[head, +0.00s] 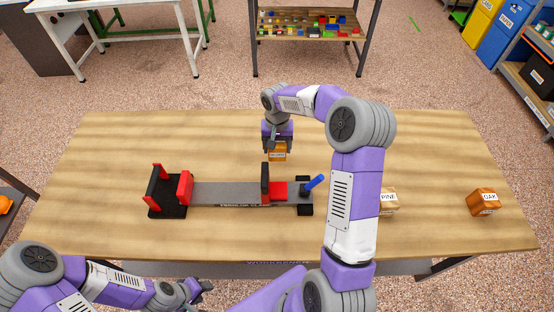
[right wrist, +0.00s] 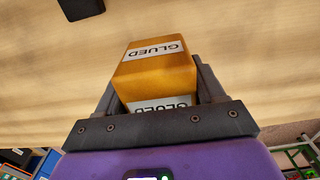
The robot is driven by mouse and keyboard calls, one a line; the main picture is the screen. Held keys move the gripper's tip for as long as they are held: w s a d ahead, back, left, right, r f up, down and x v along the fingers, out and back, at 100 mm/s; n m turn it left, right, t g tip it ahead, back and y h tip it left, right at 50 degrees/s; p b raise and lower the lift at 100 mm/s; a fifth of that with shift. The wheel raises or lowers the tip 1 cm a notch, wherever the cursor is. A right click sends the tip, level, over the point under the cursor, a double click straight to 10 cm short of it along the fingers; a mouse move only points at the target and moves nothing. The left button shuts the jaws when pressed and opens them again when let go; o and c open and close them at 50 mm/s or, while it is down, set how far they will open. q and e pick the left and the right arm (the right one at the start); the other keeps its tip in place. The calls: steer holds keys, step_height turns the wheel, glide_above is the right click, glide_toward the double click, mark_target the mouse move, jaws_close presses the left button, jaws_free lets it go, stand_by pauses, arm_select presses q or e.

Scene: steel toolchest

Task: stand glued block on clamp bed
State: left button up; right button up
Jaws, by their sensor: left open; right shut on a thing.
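The glued block (head: 278,155) is an orange-brown block with white labels. In the right wrist view the block (right wrist: 160,75) shows "GLUED" on its label, between the two fingers. My right gripper (head: 277,147) is shut on it, just behind the clamp. The clamp bed (head: 228,193) is a long grey bar running left to right on the table. It has a red-faced black jaw (head: 185,188) at the left, a black and red jaw (head: 266,184) at the right and a blue handle (head: 314,182). My left gripper (head: 203,290) is open and empty at the front edge.
A pale block labelled PINE (head: 389,201) stands right of the clamp, partly behind my right arm. A brown block labelled OAK (head: 484,202) stands at the right of the wooden table (head: 120,140). The back left of the table is clear.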

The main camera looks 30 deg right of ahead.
mark_target(277, 156)
steer(key=shift+f+b, duration=0.6)
steer(key=shift+f, duration=2)
steer(key=shift+f, duration=0.2)
steer(key=o, duration=1.2)
steer(key=shift+r, duration=0.1)
